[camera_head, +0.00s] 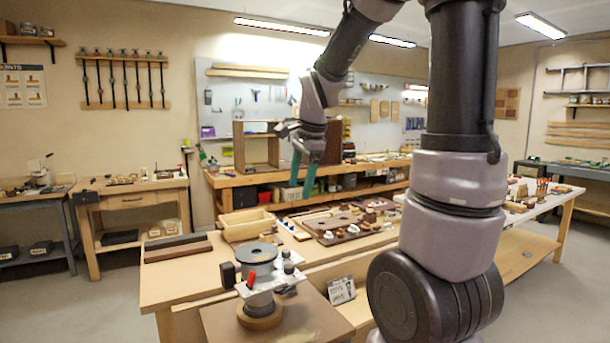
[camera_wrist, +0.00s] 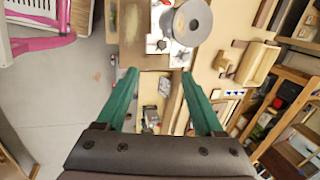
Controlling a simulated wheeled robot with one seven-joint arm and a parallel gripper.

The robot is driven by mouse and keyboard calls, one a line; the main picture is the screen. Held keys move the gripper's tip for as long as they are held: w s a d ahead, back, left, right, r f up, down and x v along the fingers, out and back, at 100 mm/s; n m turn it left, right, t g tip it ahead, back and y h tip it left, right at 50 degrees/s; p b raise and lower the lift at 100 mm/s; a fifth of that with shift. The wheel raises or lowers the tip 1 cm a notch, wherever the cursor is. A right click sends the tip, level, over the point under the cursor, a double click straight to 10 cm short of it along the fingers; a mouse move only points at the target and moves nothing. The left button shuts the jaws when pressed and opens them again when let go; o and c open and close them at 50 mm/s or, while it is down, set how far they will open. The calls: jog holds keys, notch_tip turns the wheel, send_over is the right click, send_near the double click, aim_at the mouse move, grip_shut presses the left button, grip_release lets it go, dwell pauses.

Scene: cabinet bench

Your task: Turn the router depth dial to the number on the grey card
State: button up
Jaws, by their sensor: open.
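I cannot make out the dial's marks. A small grey card (camera_head: 341,291) with dark print stands to the right of the router; its number is too small to read. My gripper (camera_head: 303,187) has green fingers, open and empty, high above the bench beyond the router. The open fingers also show in the wrist view (camera_wrist: 159,73).
A wooden tray (camera_head: 247,226) sits behind the router. A dark board (camera_head: 340,227) with several small parts lies to its right. A long dark-topped block (camera_head: 178,247) lies to the left. A back bench (camera_head: 290,178) carries an open wooden cabinet.

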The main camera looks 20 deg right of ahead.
jog(key=shift+s+r+n+t, duration=0.4)
jog(key=shift+s+r+n, duration=0.6)
jog(key=shift+s+r, duration=0.35)
jog(key=shift+s+f, duration=0.1)
jog(key=s+r+n+t, duration=0.1)
jog(key=s+r+n, duration=0.1)
jog(key=s+n, duration=0.2)
jog(key=s+r+n+t+y, duration=0.1)
jog(key=s+r+n+t, duration=0.1)
jog(key=s+n, duration=0.3)
jog(key=s+r, duration=0.1)
jog(key=s, duration=0.3)
jog(key=shift+r, duration=0.35)
